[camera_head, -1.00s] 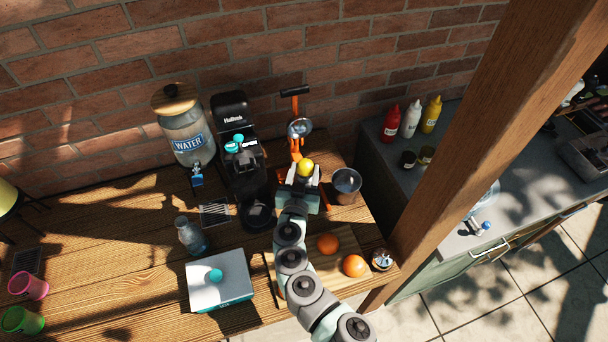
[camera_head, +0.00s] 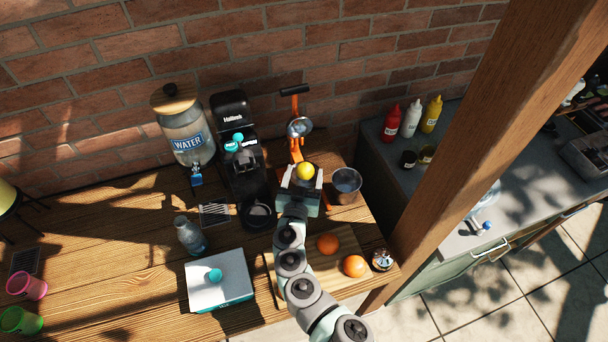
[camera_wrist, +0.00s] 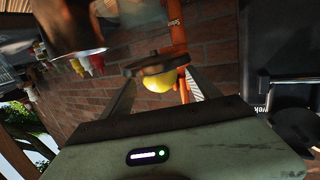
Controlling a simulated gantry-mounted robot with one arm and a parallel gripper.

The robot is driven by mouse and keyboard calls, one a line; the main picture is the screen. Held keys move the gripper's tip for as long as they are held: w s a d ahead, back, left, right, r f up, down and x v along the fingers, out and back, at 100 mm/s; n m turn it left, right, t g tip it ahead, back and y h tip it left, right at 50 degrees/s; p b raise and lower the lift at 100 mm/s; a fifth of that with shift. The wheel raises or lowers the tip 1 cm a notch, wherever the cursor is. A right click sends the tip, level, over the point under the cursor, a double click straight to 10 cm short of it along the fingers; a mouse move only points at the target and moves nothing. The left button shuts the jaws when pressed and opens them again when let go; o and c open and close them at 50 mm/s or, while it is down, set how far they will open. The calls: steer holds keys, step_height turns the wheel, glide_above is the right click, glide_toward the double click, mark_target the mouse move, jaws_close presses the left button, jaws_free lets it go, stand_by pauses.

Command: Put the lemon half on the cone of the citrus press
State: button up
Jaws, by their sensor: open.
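The lemon half (camera_head: 305,171) sits dome up on the dark cup of the orange citrus press (camera_head: 296,152). The wrist view, which is upside down, also shows the yellow lemon half (camera_wrist: 158,83) against the cup's dark round rim (camera_wrist: 155,64). The cone is hidden, so I cannot see how the fruit is seated. My gripper (camera_head: 304,181) is open, its fingers on either side of the lemon half, with gaps visible in the wrist view. The press's lever is raised, with its metal dome (camera_head: 299,127) above and behind the fruit.
A metal pot (camera_head: 346,182) stands close to the right of my gripper. A black coffee machine (camera_head: 243,170) stands close to the left. Open tabletop lies farther left.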

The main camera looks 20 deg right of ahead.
steer(key=shift+s+r+p, duration=0.1)
steer(key=shift+r+p, duration=0.1)
steer(key=shift+p, duration=0.1)
steer(key=b+v, duration=0.2)
steer(key=v, duration=1)
steer(key=shift+f, duration=0.25)
